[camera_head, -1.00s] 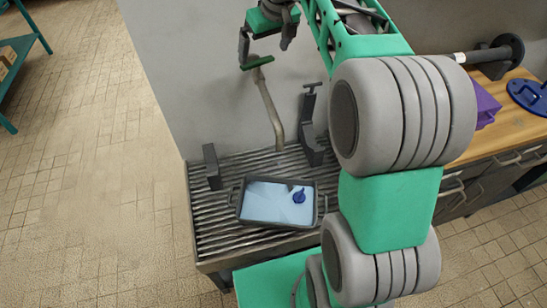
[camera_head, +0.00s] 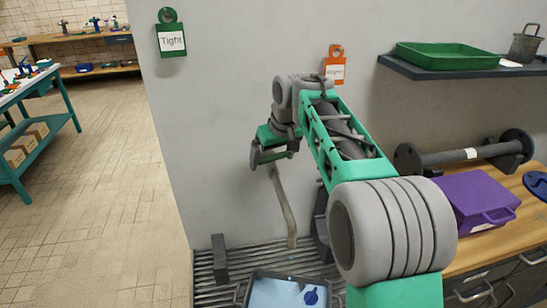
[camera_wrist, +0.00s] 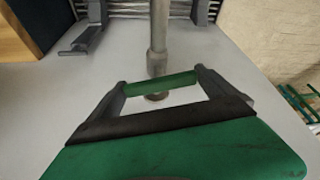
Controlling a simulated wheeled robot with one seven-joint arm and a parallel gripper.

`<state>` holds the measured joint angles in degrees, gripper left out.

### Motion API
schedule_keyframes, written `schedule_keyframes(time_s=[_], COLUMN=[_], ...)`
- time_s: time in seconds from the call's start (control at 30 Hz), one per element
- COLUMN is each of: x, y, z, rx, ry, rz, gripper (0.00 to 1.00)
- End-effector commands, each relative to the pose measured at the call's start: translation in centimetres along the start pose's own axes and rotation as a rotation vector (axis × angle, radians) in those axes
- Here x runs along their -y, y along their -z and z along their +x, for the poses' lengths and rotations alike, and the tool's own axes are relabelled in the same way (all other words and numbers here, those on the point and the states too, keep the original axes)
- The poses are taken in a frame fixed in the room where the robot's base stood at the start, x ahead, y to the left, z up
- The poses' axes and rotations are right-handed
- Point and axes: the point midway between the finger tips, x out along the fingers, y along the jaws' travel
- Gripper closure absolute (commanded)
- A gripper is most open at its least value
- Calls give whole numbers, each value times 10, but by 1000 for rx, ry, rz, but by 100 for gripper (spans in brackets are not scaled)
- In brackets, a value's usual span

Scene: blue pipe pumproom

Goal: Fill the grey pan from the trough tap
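The trough tap's bent grey pipe (camera_head: 283,205) stands out from the wall above the slatted trough (camera_head: 205,285). A green bar handle lies across the pipe in the wrist view (camera_wrist: 160,84). My gripper (camera_head: 273,156) is at the tap's upper end. Its two fingers (camera_wrist: 160,86) stand wide apart at the ends of the handle and seem to meet it; I cannot tell whether they grip it. No water stream shows.
A dark grey upright block (camera_head: 219,258) stands on the trough's left. My arm partly hides a dark bracket (camera_head: 322,225) right of the tap. A purple box (camera_head: 476,203) sits on the wooden counter. A shelf above holds a green tray (camera_head: 449,56). The left floor is clear.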

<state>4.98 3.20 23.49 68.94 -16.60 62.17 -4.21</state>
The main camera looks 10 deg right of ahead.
Motion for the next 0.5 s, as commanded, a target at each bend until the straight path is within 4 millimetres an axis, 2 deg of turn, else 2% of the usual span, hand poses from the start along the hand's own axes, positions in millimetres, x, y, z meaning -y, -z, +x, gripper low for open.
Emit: schedule_keyframes(time_s=[0.07, 0.5], x=[0, 0], y=[0, 0], z=[0, 0], rx=[0, 0], ry=[0, 0], rz=[0, 0], gripper=[12, 48])
